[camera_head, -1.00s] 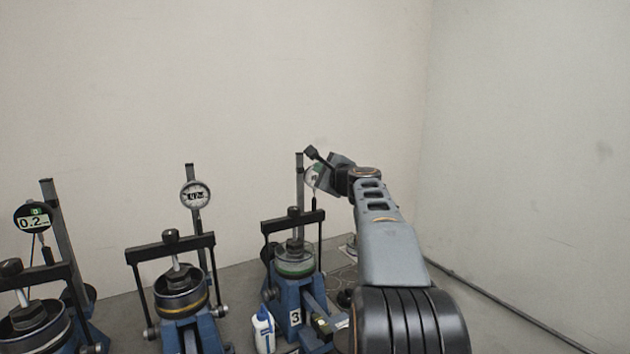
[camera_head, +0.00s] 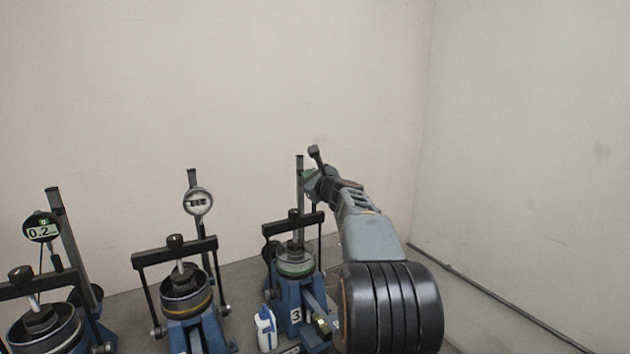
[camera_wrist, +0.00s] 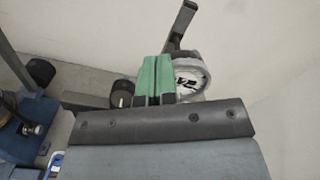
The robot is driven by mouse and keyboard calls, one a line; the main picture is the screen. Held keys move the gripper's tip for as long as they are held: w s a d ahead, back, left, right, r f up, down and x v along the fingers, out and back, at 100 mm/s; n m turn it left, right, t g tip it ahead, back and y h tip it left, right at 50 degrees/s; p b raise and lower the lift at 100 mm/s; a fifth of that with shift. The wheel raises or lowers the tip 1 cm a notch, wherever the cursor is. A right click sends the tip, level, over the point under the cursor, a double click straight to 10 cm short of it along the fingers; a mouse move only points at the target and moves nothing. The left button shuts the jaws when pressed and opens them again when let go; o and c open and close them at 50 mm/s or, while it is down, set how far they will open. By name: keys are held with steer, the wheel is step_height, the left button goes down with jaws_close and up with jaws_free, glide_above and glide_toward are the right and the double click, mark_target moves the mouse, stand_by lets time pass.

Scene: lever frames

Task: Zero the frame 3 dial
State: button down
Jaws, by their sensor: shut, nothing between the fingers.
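Frame 3 (camera_head: 284,294), a blue lever frame with a "3" label, stands right of the other frames in the head view. Its dial is largely hidden there behind my gripper (camera_head: 308,175), which is at the upright post. In the wrist view the round white dial (camera_wrist: 191,79) with a grey rim shows just right of my gripper (camera_wrist: 156,62). The green fingers are together and empty, and cover the dial's left edge. I cannot tell whether they touch it. The dial's reading is not legible.
Two more frames stand to the left, one with a round white dial (camera_head: 197,201), one with a dark digital dial (camera_head: 42,227) reading 0.2. A white bottle with a blue cap (camera_head: 265,329) stands left of frame 3's base. A wall (camera_head: 530,150) bounds the right.

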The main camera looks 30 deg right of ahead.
steer(key=shift+w+r, duration=0.25)
steer(key=shift+r, duration=0.15)
stand_by(0.3)
steer(key=shift+f, duration=0.2)
stand_by(0.3)
steer(key=shift+d+r, duration=0.2)
steer(key=shift+d+r+p, duration=0.3)
steer(key=shift+d, duration=0.35)
steer(key=shift+d+r+p, duration=0.3)
steer(key=shift+d, duration=0.4)
